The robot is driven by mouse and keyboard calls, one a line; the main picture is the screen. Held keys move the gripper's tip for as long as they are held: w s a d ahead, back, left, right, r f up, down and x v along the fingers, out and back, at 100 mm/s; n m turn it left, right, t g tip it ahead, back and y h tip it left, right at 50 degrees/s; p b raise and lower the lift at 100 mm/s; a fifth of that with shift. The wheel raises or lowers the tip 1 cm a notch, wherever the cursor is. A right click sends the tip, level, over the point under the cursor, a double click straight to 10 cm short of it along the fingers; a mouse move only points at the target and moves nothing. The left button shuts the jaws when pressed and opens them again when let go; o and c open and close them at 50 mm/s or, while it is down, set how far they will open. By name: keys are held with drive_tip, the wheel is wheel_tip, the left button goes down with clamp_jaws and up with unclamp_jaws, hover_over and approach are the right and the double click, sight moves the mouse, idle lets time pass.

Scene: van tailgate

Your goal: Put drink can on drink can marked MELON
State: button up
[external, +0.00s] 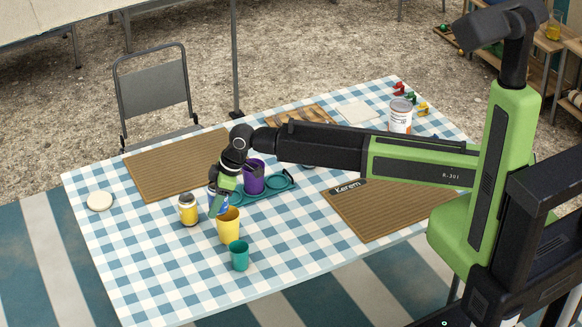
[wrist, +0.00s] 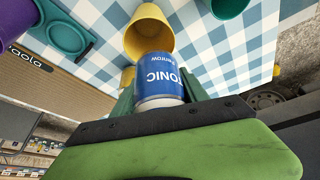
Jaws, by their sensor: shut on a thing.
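My gripper (external: 220,192) is shut on a blue drink can (external: 217,204), and its lower part shows below the fingers. In the wrist view the blue can (wrist: 161,75) reads TONIC and sits between the two fingers (wrist: 163,93). A yellow can with a pale top (external: 188,209) stands upright on the table, just left of the held can in the external view. Its marking is too small to read, so I cannot confirm MELON. I cannot tell how high the held can is above the table.
A yellow cup (external: 228,226) stands close right of the held can, with a teal cup (external: 239,256) in front. A purple cup (external: 253,177) and teal tray (external: 277,187) are behind. A white disc (external: 100,201) lies left; the table's front left is clear.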

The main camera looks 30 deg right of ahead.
drive_tip(key=w+d+r+m+t+h+p, duration=0.1)
drive_tip(key=w+d+r+m+p, duration=0.35)
drive_tip(key=d, duration=1.25)
drive_tip(key=w+d+r+m+p, duration=0.15)
drive_tip(key=w+d, duration=0.55)
drive_tip(key=d, duration=1.1)
drive_tip(key=w+d+r+m+t+h+p, duration=0.15)
drive_tip(key=w+d+r+p, duration=0.35)
drive_tip(key=d, duration=1.2)
drive_tip(key=shift+m+y, duration=0.25)
drive_tip(key=w+a+f+b, duration=0.1)
drive_tip(key=a+f+b, duration=0.1)
drive_tip(key=a+b, duration=0.1)
drive_tip(key=w+a+f+b, duration=0.1)
drive_tip(key=a+f+b, duration=0.2)
drive_tip(key=a, duration=0.1)
drive_tip(key=w+a+f+b, duration=0.1)
drive_tip(key=a+f+b, duration=0.1)
drive_tip(key=a+f, duration=0.1)
drive_tip(key=shift+w+a+f+b, duration=0.1)
drive_tip(key=shift+w+a+b, duration=0.25)
drive_tip(key=shift+b, duration=0.05)
drive_tip(key=shift+a, duration=0.35)
wheel_tip(320, 180, down, 4)
drive_tip(key=b, duration=0.4)
drive_tip(key=shift+f, duration=0.15)
drive_tip(key=shift+d+r, duration=0.1)
drive_tip(key=shift+r, duration=0.1)
drive_tip(key=shift+f, duration=0.15)
drive_tip(key=o, duration=1.3)
